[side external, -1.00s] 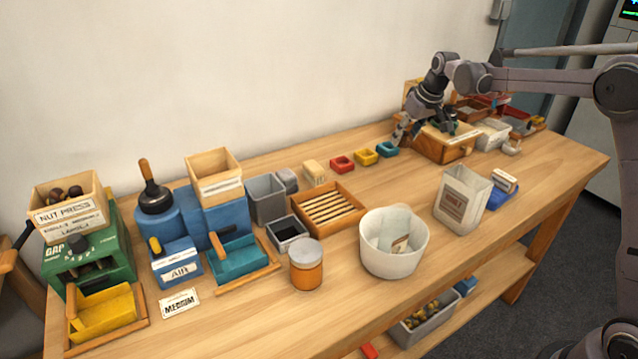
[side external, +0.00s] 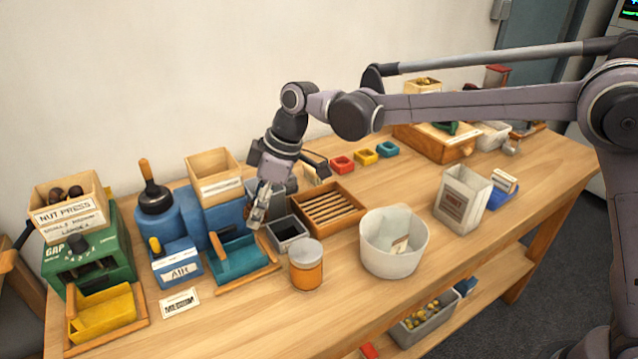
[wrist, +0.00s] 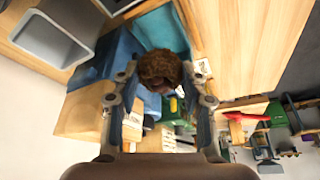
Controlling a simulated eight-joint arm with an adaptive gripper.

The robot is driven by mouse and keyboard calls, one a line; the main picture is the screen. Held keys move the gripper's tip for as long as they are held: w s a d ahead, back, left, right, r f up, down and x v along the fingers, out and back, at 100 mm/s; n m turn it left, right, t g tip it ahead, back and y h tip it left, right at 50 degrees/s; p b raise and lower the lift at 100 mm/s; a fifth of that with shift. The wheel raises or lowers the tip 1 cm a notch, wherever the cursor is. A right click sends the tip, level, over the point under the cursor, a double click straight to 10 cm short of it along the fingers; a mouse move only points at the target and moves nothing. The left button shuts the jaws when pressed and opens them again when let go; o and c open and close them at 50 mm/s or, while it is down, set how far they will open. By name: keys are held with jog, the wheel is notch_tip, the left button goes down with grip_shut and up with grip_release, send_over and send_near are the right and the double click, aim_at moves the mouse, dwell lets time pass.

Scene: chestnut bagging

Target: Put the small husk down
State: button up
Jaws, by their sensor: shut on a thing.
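My gripper (side external: 256,212) is above the bench near the teal tray (side external: 236,257) and the dark square bin (side external: 288,230). In the wrist view its two fingers are shut on a small brown, rough husk (wrist: 160,69), held at the fingertips. The teal tray lies behind the husk in that view (wrist: 163,32). In the side view the husk is mostly hidden by the fingers. The gripper points down and is tilted.
A blue AIR box (side external: 177,265) and a blue stand stand to the left. An orange-banded jar (side external: 306,268), a slatted wooden tray (side external: 352,221) and a white tub (side external: 372,266) stand to the right. Grey bins are close behind the gripper. Bare bench lies along the front.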

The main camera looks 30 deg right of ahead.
jog(key=s+a+n+g, duration=0.2)
jog(key=s+a+n, duration=0.2)
jog(key=s+a, duration=0.65)
jog(key=shift+y, duration=0.4)
jog(key=s+a+f, duration=0.1)
jog(key=a+f, duration=0.1)
jog(key=a, duration=0.2)
jog(key=s+a+f, duration=0.1)
jog(key=a+f, duration=0.1)
jog(key=a, duration=0.1)
jog(key=s+a+f, duration=0.1)
jog(key=a+f, duration=0.1)
jog(key=a, duration=0.2)
jog(key=shift+a+f, duration=0.15)
jog(key=shift+a, duration=0.15)
jog(key=shift+s+a+f, duration=0.1)
jog(key=shift+a+f, duration=0.25)
jog(key=shift+f, duration=1.9)
jog(key=shift+f, duration=0.1)
jog(key=o, duration=1)
